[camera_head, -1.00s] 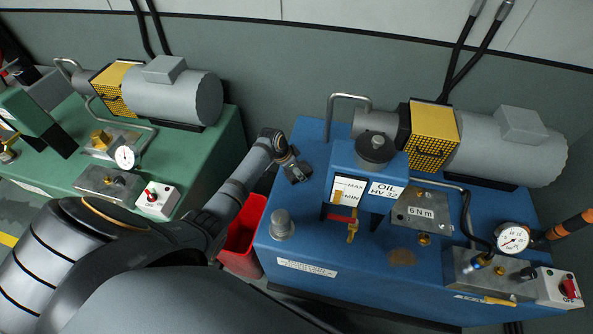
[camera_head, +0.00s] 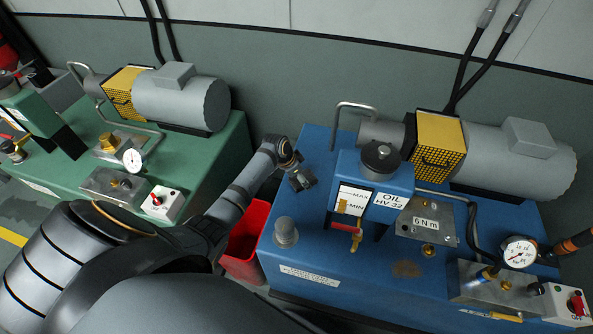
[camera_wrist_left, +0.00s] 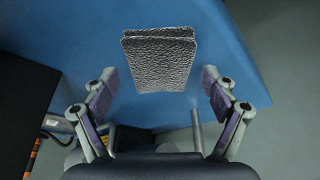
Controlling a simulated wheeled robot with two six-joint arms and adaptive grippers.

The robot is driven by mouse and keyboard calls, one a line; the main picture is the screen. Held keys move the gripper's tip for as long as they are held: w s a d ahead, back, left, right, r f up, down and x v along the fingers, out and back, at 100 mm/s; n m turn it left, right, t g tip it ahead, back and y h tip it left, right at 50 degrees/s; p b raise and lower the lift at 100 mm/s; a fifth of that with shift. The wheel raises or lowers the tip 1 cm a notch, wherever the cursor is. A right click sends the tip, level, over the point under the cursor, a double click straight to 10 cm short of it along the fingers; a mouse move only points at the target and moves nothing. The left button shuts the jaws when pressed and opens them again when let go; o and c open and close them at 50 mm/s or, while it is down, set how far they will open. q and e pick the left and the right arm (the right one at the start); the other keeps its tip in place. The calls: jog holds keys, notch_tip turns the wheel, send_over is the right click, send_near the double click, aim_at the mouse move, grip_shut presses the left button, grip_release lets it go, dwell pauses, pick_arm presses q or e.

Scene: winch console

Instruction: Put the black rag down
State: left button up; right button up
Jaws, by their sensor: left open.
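The black rag (camera_wrist_left: 158,60) shows in the left wrist view as a folded, dark grey, rough-textured pad over the blue console top (camera_wrist_left: 85,45). My left gripper (camera_wrist_left: 160,88) is open, with a finger on each side of the rag and a gap to both. Whether the rag lies flat on the blue surface is hard to tell. In the head view my left gripper (camera_head: 302,181) is at the left edge of the blue console (camera_head: 330,262), and I cannot make out the rag there. My right gripper is not in view.
A red bin (camera_head: 246,243) stands between the blue console and the green console (camera_head: 70,165). The oil tank (camera_head: 376,172), a grey cap (camera_head: 286,232), a gauge (camera_head: 519,252) and a motor (camera_head: 512,160) stand on the blue console. A brown stain (camera_head: 406,269) marks its top.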

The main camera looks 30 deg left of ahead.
pick_arm(q)
jog(key=v, duration=1.1)
jog(key=shift+p, duration=0.45)
jog(key=shift+f, duration=0.1)
